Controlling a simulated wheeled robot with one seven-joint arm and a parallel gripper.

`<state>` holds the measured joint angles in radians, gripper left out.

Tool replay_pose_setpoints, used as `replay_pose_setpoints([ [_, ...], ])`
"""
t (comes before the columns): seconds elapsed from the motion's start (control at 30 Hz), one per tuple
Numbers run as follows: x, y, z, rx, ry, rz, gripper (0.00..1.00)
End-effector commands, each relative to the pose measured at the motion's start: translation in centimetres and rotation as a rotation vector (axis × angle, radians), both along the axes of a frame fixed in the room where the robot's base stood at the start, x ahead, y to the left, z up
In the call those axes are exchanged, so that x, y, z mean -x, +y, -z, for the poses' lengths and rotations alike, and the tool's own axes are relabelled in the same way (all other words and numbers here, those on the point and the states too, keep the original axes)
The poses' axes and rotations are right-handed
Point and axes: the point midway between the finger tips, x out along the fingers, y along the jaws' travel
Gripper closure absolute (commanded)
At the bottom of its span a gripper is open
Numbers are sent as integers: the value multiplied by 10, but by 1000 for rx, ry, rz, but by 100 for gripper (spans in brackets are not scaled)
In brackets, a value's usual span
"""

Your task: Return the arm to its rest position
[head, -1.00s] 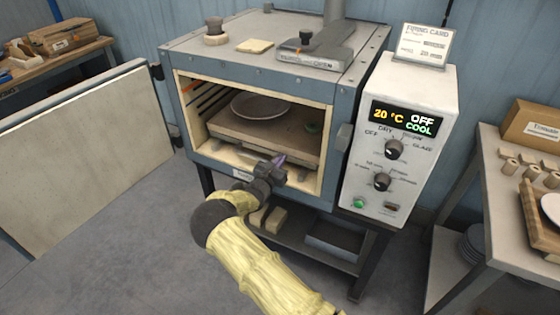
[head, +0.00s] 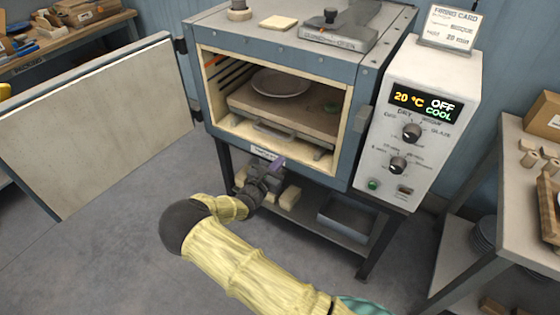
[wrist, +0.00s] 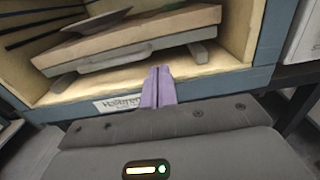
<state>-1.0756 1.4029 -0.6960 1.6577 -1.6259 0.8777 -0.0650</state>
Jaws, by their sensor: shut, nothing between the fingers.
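My gripper (head: 278,163) is just outside and below the front edge of the open kiln (head: 207,90). Its purple fingertips, also in the wrist view (wrist: 158,88), are together with nothing between them. My arm comes in from the bottom of the head view in a yellow sleeve and is bent at a dark joint. Inside the kiln a plate (head: 281,83) lies on a shelf board (head: 310,119) with a handle at its front. The board and part of the plate also show in the wrist view, beyond the fingertips.
The kiln door (head: 100,125) stands wide open on the left. The control box (head: 425,130) at the right reads 20 °C, OFF, COOL. Below the kiln is a stand shelf with a grey tray (head: 345,218) and blocks. A side table (head: 520,195) stands at the right. The floor is clear at the lower left.

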Motion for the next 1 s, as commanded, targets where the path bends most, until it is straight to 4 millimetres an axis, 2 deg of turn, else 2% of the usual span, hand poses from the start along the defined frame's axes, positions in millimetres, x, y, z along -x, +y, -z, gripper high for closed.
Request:
replay_pose_setpoints([
  [0.3, 0, 1, 0, -1, 0, -1, 100],
  [0.43, 2, -14, -3, -39, 5, 47, 100],
  [0.57, 12, -55, -9, -162, 18, 191, 100],
  [0.7, 38, -110, -15, -367, 33, 419, 100],
  [0.8, 63, -142, -18, -521, 35, 580, 100],
  [1.0, 115, -180, -26, -827, 18, 873, 100],
])
